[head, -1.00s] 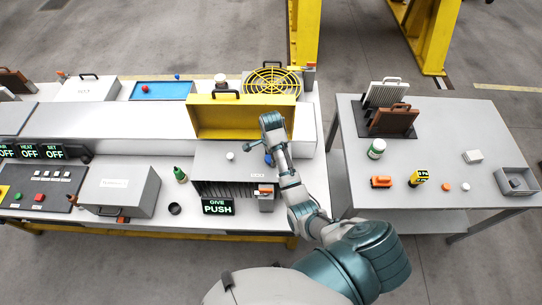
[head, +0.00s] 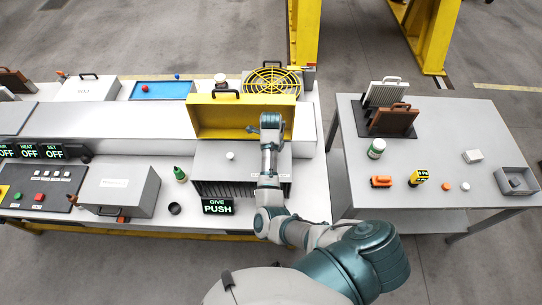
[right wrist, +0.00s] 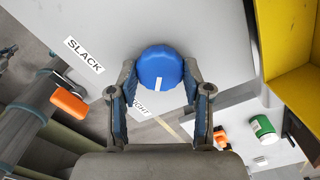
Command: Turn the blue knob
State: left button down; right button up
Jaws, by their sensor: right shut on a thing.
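The blue knob (right wrist: 160,66) is round, with a short white mark on its face, and sits on a light grey panel in the right wrist view. My right gripper (right wrist: 160,78) has its two fingers on either side of the knob and is shut on it. A "SLACK" label (right wrist: 84,55) is on the panel left of the knob. A second label (right wrist: 140,108) below it is partly hidden by a finger. In the head view, my right arm reaches over the grey housing (head: 215,160) and hides the knob. My left gripper is in neither view.
The yellow upright panel (head: 242,118) stands behind the housing. A display (head: 217,206) reading "GIVE PUSH" is at its front.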

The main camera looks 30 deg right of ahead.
jog(key=shift+a+f+m, duration=0.1)
jog(key=shift+m, duration=1.4)
jog(key=o, duration=1.2)
jog(key=shift+w, duration=0.1)
jog(key=shift+c, duration=0.2)
notch_tip(320, 180, up, 8)
jog(key=shift+w+f, duration=0.1)
jog(key=shift+f, duration=0.15)
